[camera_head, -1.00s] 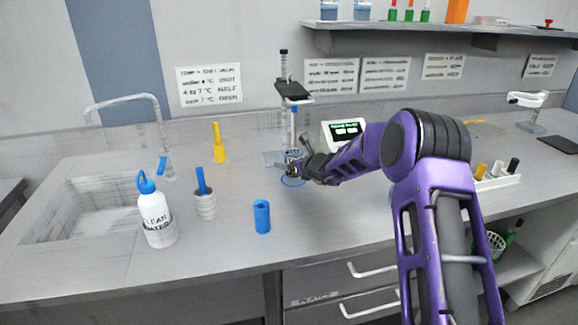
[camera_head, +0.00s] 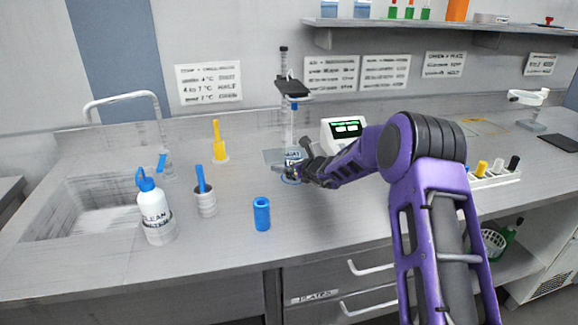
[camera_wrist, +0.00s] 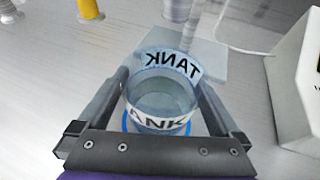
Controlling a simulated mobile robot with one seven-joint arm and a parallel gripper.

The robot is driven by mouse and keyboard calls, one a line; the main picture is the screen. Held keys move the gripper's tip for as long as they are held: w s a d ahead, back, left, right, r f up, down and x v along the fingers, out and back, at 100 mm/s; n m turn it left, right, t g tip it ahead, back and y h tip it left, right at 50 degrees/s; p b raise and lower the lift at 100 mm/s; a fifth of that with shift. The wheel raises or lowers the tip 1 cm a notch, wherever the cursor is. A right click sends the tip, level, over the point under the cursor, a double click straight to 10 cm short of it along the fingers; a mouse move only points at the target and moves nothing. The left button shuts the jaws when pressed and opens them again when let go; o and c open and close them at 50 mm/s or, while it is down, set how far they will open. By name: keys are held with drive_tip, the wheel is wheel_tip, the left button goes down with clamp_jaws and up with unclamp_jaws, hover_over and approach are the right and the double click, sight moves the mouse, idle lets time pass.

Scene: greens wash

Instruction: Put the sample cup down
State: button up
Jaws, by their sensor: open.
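The sample cup, a clear cup with a white TANK label (camera_wrist: 160,92), stands upright between my gripper's fingers in the wrist view. A blue ring (camera_wrist: 128,122) shows around its base on the bench. In the head view the cup (camera_head: 293,157) is partly hidden by my gripper (camera_head: 296,171), in front of the stand. My gripper (camera_wrist: 160,84) is open, with one finger on each side of the cup. Whether either finger touches it is hard to tell.
A stand with a dark platform (camera_head: 293,88) rises behind the cup. A white device with a green display (camera_head: 343,130) is to its right. A blue cylinder (camera_head: 262,214), a yellow holder (camera_head: 219,152) and a white bottle (camera_head: 154,212) stand left.

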drive_tip(key=shift+r, duration=0.1)
drive_tip(key=shift+r+p, duration=0.2)
drive_tip(key=shift+p, duration=0.1)
drive_tip(key=v, duration=1.2)
drive_tip(key=shift+d+f+b, duration=0.1)
drive_tip(key=shift+f+b, duration=0.15)
drive_tip(key=shift+b, duration=0.1)
